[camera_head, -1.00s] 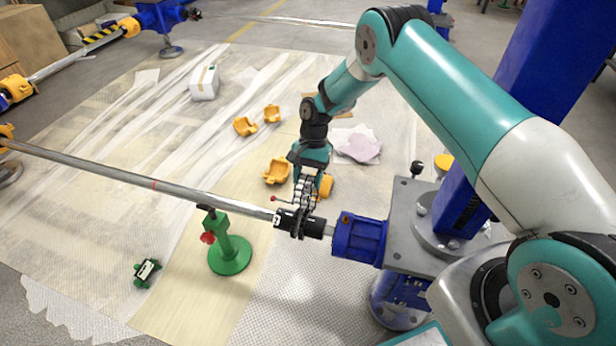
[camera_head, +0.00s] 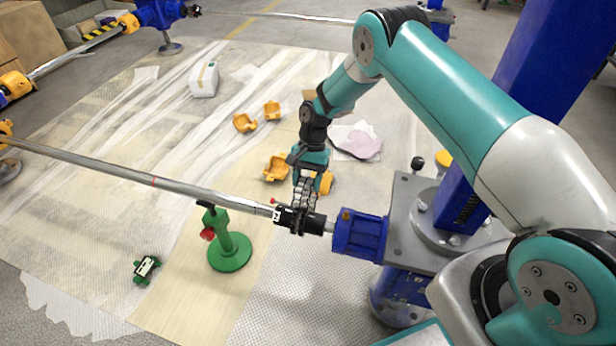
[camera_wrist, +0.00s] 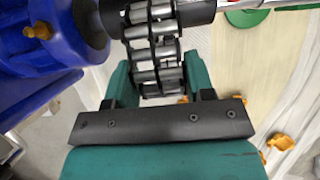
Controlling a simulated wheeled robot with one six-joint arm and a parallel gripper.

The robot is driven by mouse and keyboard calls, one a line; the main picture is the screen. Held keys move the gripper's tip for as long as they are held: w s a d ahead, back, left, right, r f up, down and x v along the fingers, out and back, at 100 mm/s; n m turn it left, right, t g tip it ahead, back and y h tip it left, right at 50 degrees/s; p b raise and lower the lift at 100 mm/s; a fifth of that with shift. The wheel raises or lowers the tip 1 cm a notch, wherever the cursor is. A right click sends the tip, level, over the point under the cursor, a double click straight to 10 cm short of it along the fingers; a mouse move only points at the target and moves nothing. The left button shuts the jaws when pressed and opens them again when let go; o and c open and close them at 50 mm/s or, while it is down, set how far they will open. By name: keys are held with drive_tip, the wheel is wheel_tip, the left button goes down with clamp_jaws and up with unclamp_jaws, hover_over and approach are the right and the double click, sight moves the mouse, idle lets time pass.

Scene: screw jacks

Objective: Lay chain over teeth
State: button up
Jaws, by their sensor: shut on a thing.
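My gripper (camera_head: 307,178) is shut on a dark metal roller chain (camera_head: 304,194) on the far side of a long steel shaft (camera_head: 150,181). In the wrist view, the chain (camera_wrist: 153,48) runs from between the teal fingers (camera_wrist: 156,78) up to a black cylindrical coupling (camera_wrist: 198,11). The coupling also shows in the head view (camera_head: 312,222), at the shaft's right end. Links lie against the coupling's middle, where the teeth would be. The teeth are not clearly visible, so I cannot tell whether the links are seated on them.
A blue drive housing (camera_head: 358,237) is just right of the coupling. A green screw jack (camera_head: 230,252) stands under the shaft to the left.

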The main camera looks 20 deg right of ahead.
sight(302, 193)
drive_tip(key=shift+s+a+f+p, duration=0.2)
drive_tip(key=shift+s+a+p, duration=0.45)
drive_tip(key=shift+s, duration=0.3)
drive_tip(key=shift+s+a+f+p, duration=0.15)
drive_tip(key=shift+s+a+p, duration=0.35)
drive_tip(key=shift+s+a, duration=0.35)
drive_tip(key=shift+s+d+f, duration=0.1)
drive_tip(key=shift+f, duration=0.15)
drive_tip(key=shift+f+b, duration=1.3)
drive_tip(key=shift+f, duration=0.25)
